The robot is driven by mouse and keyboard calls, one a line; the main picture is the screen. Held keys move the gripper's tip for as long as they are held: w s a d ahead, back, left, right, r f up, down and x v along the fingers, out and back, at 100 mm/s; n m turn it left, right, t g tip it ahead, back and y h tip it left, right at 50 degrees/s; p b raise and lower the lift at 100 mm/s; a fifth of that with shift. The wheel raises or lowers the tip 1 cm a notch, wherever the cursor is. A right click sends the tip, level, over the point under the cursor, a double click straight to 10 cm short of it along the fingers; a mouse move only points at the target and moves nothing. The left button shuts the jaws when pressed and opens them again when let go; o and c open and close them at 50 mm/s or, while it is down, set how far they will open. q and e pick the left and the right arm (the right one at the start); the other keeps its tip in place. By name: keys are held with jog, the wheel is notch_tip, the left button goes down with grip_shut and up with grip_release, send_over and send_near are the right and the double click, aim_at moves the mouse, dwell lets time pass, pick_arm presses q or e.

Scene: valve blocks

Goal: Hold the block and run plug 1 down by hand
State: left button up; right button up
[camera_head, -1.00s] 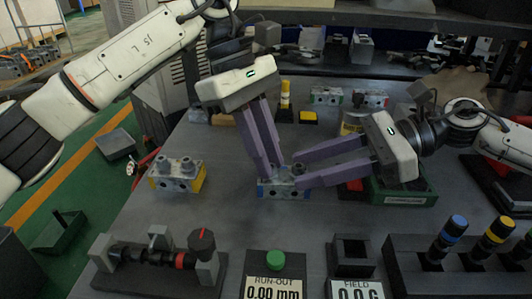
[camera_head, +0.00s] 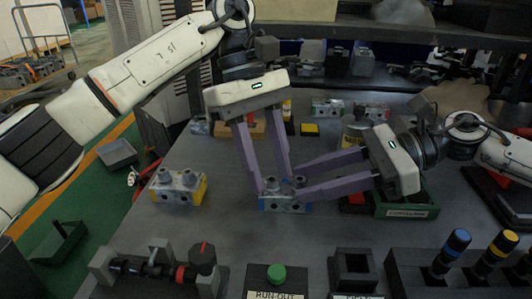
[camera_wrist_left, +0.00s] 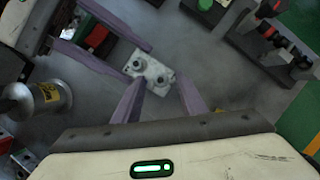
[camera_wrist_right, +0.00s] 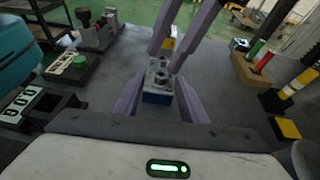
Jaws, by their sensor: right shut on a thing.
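The valve block (camera_head: 285,203), grey on top with blue sides, sits on the table in the middle of the head view, with two round plugs on top. I cannot tell which is plug 1. It also shows in the left wrist view (camera_wrist_left: 158,83) and the right wrist view (camera_wrist_right: 157,97). My right gripper (camera_head: 299,180) reaches in from the right and is shut on the block. My left gripper (camera_head: 270,182) points down over the block, its fingers spread apart on either side of the plugs, holding nothing. The fingertips partly hide the plugs.
A yellow-sided block (camera_head: 180,187) stands to the left. A green tray (camera_head: 405,209) lies under the right gripper. A run-out unit with a green button (camera_head: 276,273), a shaft fixture (camera_head: 150,268) and a rack of coloured handles (camera_head: 440,275) line the front.

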pick_arm(q)
jog(key=v, duration=1.2)
jog(key=shift+f, duration=0.1)
pick_arm(e)
jog(key=o, duration=1.5)
jog(key=shift+d, duration=0.15)
